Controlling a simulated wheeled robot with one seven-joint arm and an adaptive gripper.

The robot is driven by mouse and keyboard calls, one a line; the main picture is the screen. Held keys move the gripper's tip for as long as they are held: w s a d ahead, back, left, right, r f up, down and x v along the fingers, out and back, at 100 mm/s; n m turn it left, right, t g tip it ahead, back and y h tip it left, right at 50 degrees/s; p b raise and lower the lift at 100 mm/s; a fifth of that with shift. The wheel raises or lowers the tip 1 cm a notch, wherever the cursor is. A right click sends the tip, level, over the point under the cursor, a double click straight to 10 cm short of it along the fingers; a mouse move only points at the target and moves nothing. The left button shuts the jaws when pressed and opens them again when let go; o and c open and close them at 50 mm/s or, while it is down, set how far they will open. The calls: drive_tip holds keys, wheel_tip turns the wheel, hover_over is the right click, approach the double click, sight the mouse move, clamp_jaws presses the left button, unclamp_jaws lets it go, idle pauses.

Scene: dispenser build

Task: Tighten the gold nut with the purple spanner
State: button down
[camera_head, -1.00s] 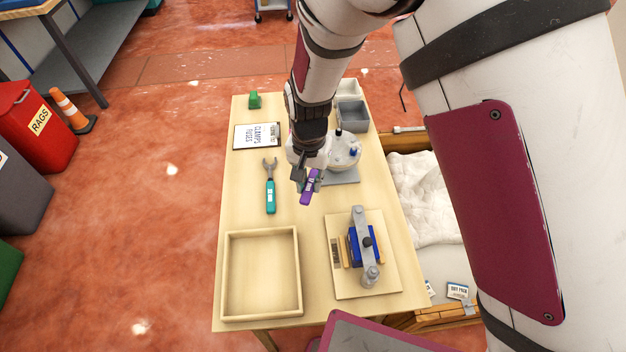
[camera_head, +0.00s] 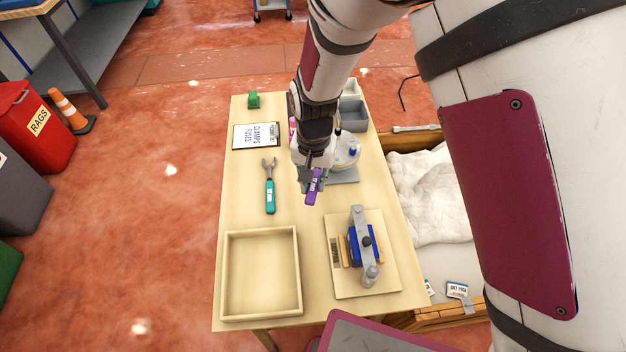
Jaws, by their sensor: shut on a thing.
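My gripper (camera_head: 309,182) is shut on the purple spanner (camera_head: 314,190) and holds it over the middle of the table. Only the purple handle shows; the spanner's head is hidden by my gripper. A round white device (camera_head: 345,152) with a blue knob stands on a grey plate just behind and right of my gripper, partly covered by my arm. I cannot make out the gold nut in this view.
A teal spanner (camera_head: 269,188) lies left of my gripper. An empty wooden tray (camera_head: 229,275) and a board (camera_head: 385,287) with a blue block clamped on it are nearer. A clipboard (camera_head: 243,143), green object (camera_head: 253,100) and grey bins (camera_head: 353,118) are farther back.

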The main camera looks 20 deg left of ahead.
drive_tip(key=shift+r+p, duration=1)
drive_tip(key=shift+r, duration=0.9)
